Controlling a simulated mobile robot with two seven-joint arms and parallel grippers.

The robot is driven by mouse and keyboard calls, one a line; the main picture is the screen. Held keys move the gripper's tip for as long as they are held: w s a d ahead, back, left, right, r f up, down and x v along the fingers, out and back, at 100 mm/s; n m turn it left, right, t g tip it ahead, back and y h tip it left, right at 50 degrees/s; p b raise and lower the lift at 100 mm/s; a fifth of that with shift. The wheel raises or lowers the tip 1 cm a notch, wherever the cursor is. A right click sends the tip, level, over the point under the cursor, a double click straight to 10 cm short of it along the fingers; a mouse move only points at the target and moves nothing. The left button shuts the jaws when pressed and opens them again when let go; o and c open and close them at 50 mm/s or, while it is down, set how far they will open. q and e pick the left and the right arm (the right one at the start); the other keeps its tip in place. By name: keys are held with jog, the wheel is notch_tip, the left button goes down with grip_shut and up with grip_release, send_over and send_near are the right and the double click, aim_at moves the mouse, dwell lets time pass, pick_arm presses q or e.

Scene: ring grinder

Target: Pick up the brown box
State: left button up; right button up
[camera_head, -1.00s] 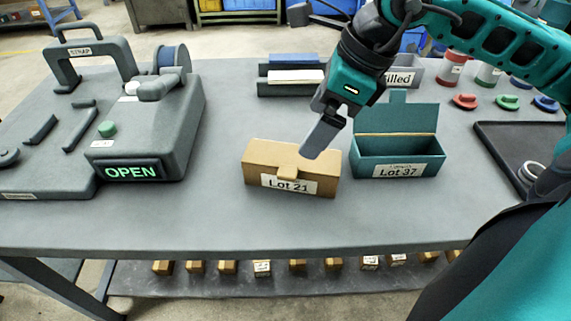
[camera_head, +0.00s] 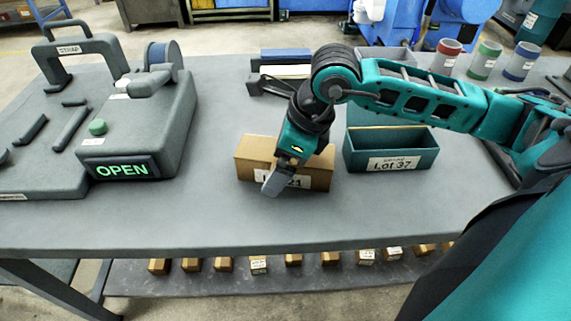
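The brown box (camera_head: 253,153), closed and labelled Lot 21, sits upright on the grey table in the middle of the head view. My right gripper (camera_head: 277,182) points down at the box's front side, its grey fingers covering part of the label. The arm crosses in front of the box's right upper part. I cannot tell whether the fingers touch the box or how far apart they are. My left gripper is out of view.
An open teal box (camera_head: 422,153) labelled Lot 37 stands close to the right. A strapping machine (camera_head: 150,125) with an OPEN display is at left. A grey holder (camera_head: 262,85) stands behind. The table (camera_head: 300,222) is clear in front.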

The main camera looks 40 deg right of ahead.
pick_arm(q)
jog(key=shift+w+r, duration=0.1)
pick_arm(e)
jog(key=c, duration=0.6)
jog(key=shift+r, duration=0.1)
pick_arm(q)
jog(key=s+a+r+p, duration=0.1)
jog(key=p, duration=0.2)
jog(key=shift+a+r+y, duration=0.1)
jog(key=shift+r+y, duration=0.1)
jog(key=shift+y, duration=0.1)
pick_arm(e)
notch_tip(320, 180, up, 20)
jog(key=shift+f, duration=0.1)
